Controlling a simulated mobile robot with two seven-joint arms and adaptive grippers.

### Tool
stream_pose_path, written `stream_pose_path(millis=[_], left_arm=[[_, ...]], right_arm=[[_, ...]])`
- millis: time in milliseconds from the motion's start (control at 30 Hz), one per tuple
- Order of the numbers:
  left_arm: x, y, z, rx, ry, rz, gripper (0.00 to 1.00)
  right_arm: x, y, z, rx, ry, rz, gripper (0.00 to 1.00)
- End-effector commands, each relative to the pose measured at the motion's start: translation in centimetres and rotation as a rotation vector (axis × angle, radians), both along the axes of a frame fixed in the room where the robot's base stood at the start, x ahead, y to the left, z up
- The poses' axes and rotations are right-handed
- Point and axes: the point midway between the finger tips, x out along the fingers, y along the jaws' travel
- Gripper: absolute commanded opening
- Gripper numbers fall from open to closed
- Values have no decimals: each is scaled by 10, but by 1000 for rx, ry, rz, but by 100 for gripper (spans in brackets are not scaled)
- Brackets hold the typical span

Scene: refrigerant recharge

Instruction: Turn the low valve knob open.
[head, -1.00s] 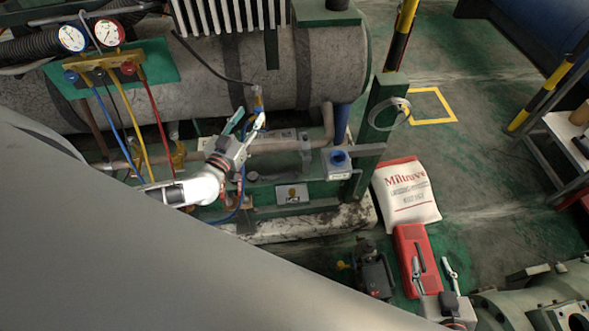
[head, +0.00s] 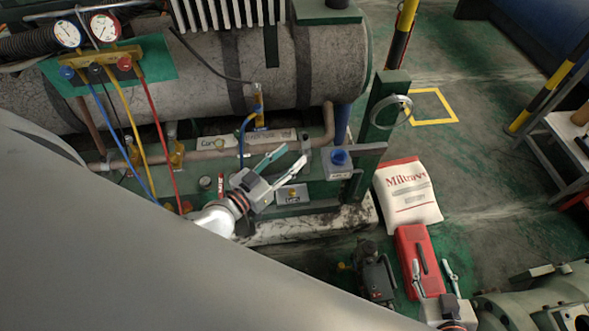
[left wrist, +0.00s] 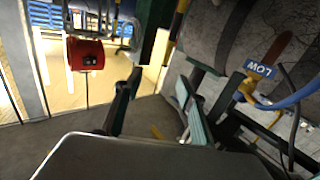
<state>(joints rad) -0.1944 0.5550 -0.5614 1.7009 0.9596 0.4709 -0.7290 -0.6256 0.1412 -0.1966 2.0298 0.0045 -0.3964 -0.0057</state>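The gauge manifold (head: 100,60) hangs at the upper left of the head view with two round gauges. Its blue knob (head: 67,72) sits at the left end, a red knob (head: 124,63) at the right. My left gripper (head: 284,160) is open and empty over the green skid, well right of the manifold and below a brass valve (head: 259,108). A blue hose (head: 242,135) curves up to that valve. In the left wrist view, a blue LOW tag (left wrist: 260,70) is beside a brass fitting and blue hose; my open fingers (left wrist: 160,100) are apart from it. My right gripper (head: 435,274) is open at the lower right.
A large grey tank (head: 200,75) lies behind the skid. Blue, yellow and red hoses hang below the manifold. A green post (head: 380,130), a white sack (head: 407,193) and a red case (head: 413,255) stand to the right. My pale body covers the lower left.

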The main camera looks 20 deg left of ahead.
Motion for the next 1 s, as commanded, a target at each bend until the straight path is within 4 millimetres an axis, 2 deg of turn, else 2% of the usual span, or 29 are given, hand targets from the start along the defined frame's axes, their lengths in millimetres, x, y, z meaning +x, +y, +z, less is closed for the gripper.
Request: stream_pose_path(millis=[100, 300, 900, 1000], left_arm=[[-9, -13, -6, 4, 12, -27, 40], [-17, -24, -11, 11, 25, -52, 40], [-19, -26, -11, 14, 27, -56, 40], [-24, -32, -13, 15, 34, -64, 40]], right_arm=[[0, 0, -3, 0, 0, 0, 40], [0, 0, -5, 0, 0, 0, 40], [0, 0, -5, 0, 0, 0, 40], [0, 0, -6, 1, 0, 0, 40]])
